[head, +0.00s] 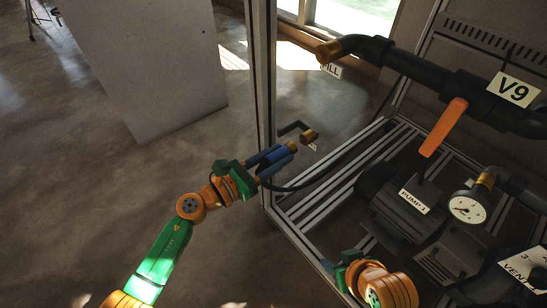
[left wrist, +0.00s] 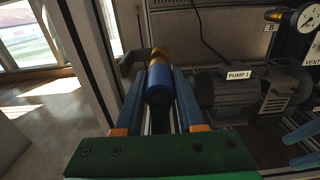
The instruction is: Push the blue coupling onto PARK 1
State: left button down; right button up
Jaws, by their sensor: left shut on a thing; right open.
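My left gripper (head: 277,161) is shut on the blue coupling (left wrist: 159,86), with one blue finger along each side of it. The coupling also shows between the fingers in the head view (head: 273,159). Its brass-coloured front end points at a brass stub (head: 309,136) on a black elbow bracket, which I take to be PARK 1. A short gap shows between them in the head view. A small tag under the stub is too small to read. My right gripper (left wrist: 304,147) is open and empty, partly cut off at the right edge of the left wrist view.
A black hose (head: 320,182) trails behind the coupling into the frame. A metal post (head: 264,80) stands close to the left gripper. PUMP 1 (head: 398,205), a gauge (head: 467,207), and the V9 valve's orange lever (head: 443,127) are to the right.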

aim_at(268, 162)
dwell(0.6)
pick_arm(q)
jog(key=shift+b+x, duration=0.55)
jog(key=shift+x, duration=0.9)
jog(key=shift+c, duration=2.2)
grip_release()
jog(key=v, duration=0.7)
jog(key=shift+a+p, duration=0.1)
jog(key=shift+p, duration=0.25)
